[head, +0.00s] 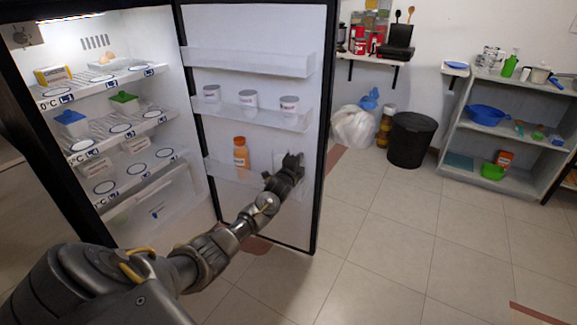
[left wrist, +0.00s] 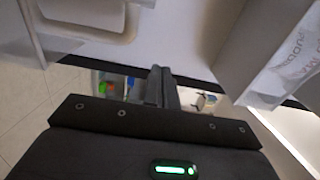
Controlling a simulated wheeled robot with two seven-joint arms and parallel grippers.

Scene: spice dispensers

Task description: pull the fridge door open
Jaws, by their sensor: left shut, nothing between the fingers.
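The fridge door (head: 253,28) stands wide open in the head view, its white inner side with shelves facing me. The lit fridge interior (head: 95,43) is exposed on the left. My left gripper (head: 294,162) is in front of the inner side of the door, by the lowest door shelf and near the free edge. In the left wrist view its fingers (left wrist: 161,86) are together with nothing between them, and the white door lining is close by. I cannot tell whether the gripper touches the door. My right gripper is not in view.
The door shelves hold white cups (head: 249,99) and an orange bottle (head: 241,152). A black bin (head: 410,140) and a white bag (head: 354,128) stand beyond the door. A grey shelf unit (head: 505,130) is at the right. The tiled floor (head: 400,250) in front is clear.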

